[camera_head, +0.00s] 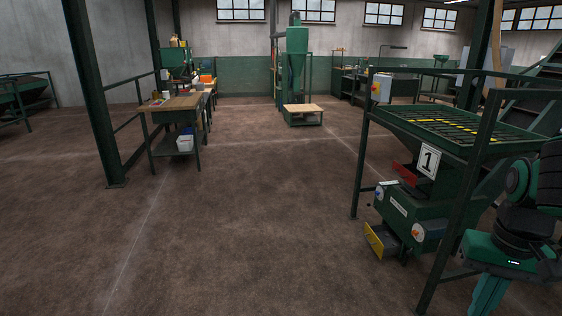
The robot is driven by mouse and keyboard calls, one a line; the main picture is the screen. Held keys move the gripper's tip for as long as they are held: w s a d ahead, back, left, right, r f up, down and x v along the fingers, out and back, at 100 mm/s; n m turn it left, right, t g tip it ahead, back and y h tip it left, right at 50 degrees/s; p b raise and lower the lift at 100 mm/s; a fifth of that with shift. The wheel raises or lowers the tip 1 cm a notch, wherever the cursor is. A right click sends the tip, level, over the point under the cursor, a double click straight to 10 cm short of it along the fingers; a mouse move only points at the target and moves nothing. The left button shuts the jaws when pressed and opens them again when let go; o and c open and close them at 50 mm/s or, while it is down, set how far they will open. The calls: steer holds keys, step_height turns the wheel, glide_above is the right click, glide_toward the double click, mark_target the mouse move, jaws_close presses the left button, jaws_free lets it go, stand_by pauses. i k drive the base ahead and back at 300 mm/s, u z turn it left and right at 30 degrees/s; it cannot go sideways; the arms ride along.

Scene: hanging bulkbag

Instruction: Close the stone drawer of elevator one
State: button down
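Elevator one stands at the right, a green machine (405,205) under a frame with a grated top (470,130) and a white sign with a black "1" (428,160). Low on its front, a drawer with a yellow face (381,241) sticks out towards the left, apart from the machine body, so it looks pulled open. I cannot see what is inside it. A red part (404,174) shows higher up below the sign. My green and black arm is at the right edge, to the right of the frame's front post. My gripper cannot be made out in this view.
The frame's green posts (444,245) stand between my arm and the drawer. The brown floor (230,230) left of the machine is clear. A workbench (175,103) and a green column (95,100) stand at the left. A low wooden-topped cart (302,109) is farther back.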

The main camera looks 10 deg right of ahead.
mark_target(382, 245)
steer(key=z, duration=0.1)
steer(key=i, duration=1.15)
steer(key=z, duration=0.25)
steer(key=i, duration=1.85)
steer(key=z, duration=0.2)
